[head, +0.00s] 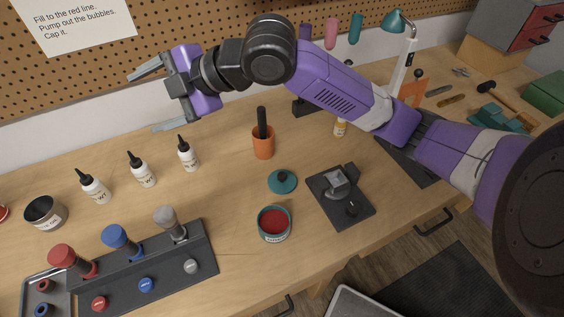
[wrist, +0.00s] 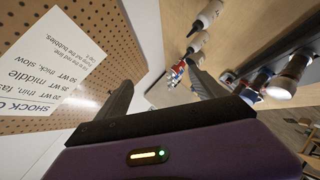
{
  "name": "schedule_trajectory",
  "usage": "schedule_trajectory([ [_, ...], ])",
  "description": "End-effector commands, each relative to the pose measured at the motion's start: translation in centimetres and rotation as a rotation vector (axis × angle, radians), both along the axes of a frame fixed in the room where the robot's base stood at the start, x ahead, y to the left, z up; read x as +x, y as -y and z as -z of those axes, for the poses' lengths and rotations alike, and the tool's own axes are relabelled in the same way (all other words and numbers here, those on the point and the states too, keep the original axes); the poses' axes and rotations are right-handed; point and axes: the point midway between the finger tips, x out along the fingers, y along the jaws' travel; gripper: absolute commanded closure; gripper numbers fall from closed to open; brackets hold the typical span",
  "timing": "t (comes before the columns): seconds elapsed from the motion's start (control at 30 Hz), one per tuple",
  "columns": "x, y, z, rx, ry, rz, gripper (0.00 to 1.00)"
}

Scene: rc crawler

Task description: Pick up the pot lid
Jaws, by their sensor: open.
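The pot lid (head: 282,181) is a teal disc with a dark knob, lying flat on the wooden bench in the head view. Just below it stands a teal pot (head: 274,224), uncovered, with red contents. My gripper (head: 150,98) is open and empty, raised at the upper left near the pegboard, well away from the lid. Its two fingers point left in the head view. The wrist view shows the open fingers (wrist: 160,95) toward the pegboard and bottles; the lid does not show there.
White bottles (head: 142,169) stand in a row at the left. A dark rack (head: 150,272) with red, blue and grey-topped shocks lies in front. An orange cup (head: 263,143) holding a black tool stands behind the lid. A dark stand (head: 341,194) is to its right. Bare wood surrounds the lid.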

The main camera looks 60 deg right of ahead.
Motion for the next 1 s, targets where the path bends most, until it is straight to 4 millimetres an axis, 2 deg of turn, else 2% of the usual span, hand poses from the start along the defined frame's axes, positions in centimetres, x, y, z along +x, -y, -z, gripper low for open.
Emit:
schedule_trajectory([
  [0.03,-1.3,2.1,2.9,-0.126,-0.100,-0.021,0.21],
  [0.1,-4.0,4.7,7.0,-0.284,-0.251,-0.072,0.21],
  [0.17,-7.0,7.0,10.2,-0.411,-0.393,-0.134,0.21],
  [0.2,-9.3,8.5,12.1,-0.489,-0.491,-0.186,0.21],
  [0.3,-14.2,10.8,14.9,-0.620,-0.678,-0.331,0.21],
  [0.43,-18.2,12.1,16.2,-0.712,-0.812,-0.499,0.21],
  [0.5,-19.3,12.3,16.3,-0.739,-0.840,-0.561,0.21],
  [0.6,-19.8,12.5,16.7,-0.758,-0.849,-0.600,0.21],
  [1.0,-19.9,12.4,20.7,-0.759,-0.847,-0.606,0.21],
])
